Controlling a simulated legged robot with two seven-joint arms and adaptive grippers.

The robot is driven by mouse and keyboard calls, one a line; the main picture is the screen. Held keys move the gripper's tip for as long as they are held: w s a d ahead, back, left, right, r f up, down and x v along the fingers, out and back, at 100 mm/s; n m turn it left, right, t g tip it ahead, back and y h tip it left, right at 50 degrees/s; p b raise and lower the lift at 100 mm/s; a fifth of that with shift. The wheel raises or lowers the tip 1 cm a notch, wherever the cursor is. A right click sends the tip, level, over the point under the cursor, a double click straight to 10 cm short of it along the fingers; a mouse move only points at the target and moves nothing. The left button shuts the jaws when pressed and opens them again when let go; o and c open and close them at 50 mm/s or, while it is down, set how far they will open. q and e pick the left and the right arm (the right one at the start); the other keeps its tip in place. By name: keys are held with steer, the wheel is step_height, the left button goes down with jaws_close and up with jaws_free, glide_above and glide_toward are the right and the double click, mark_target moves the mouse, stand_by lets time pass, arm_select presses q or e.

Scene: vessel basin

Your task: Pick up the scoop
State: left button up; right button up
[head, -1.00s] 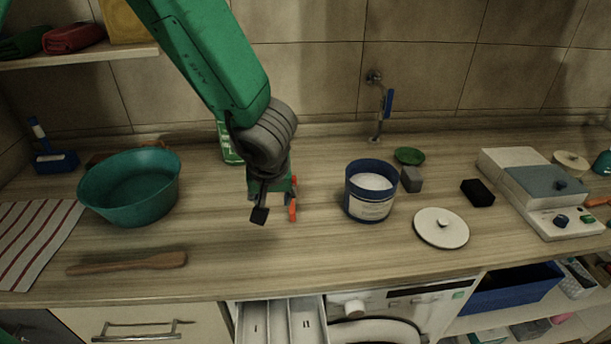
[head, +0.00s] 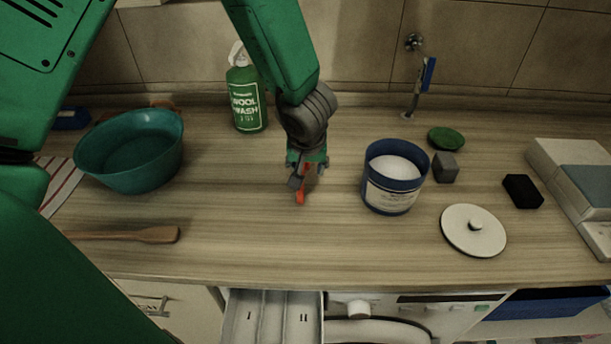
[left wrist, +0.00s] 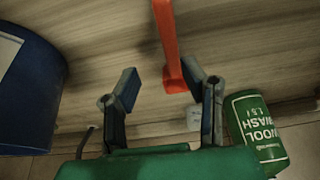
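The scoop (head: 300,197) shows only as a small orange-red piece at my left gripper (head: 304,178) in the head view, above the middle of the counter. In the left wrist view the scoop's long orange handle (left wrist: 170,45) runs down from the top edge into the space between the fingers. The left gripper (left wrist: 160,88) has its two fingertips apart, with the handle nearer the right finger. I cannot tell whether that finger touches it. The rest of the scoop is out of the wrist view. My right gripper is not in view.
A green Wool Wash bottle (head: 246,98) stands behind left. A teal basin (head: 130,150) and wooden spatula (head: 150,235) lie left. The front counter is clear.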

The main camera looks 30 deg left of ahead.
mark_target(303, 173)
arm_select(q)
steer(key=shift+a+f, duration=0.15)
steer(key=f, duration=0.1)
steer(key=w+a+f+b, duration=0.1)
steer(key=f, duration=0.1)
steer(key=a+f, duration=0.1)
steer(key=shift+w+a+f+b, duration=0.15)
steer(key=shift+w+a+b, duration=0.1)
steer(key=shift+b, duration=0.1)
steer(key=shift+a, duration=0.1)
steer(key=shift+s, duration=0.1)
steer(key=shift+c, duration=1.3)
steer(key=shift+d, duration=0.3)
jaws_close()
steer(key=shift+d, duration=0.1)
steer(key=shift+r, duration=0.2)
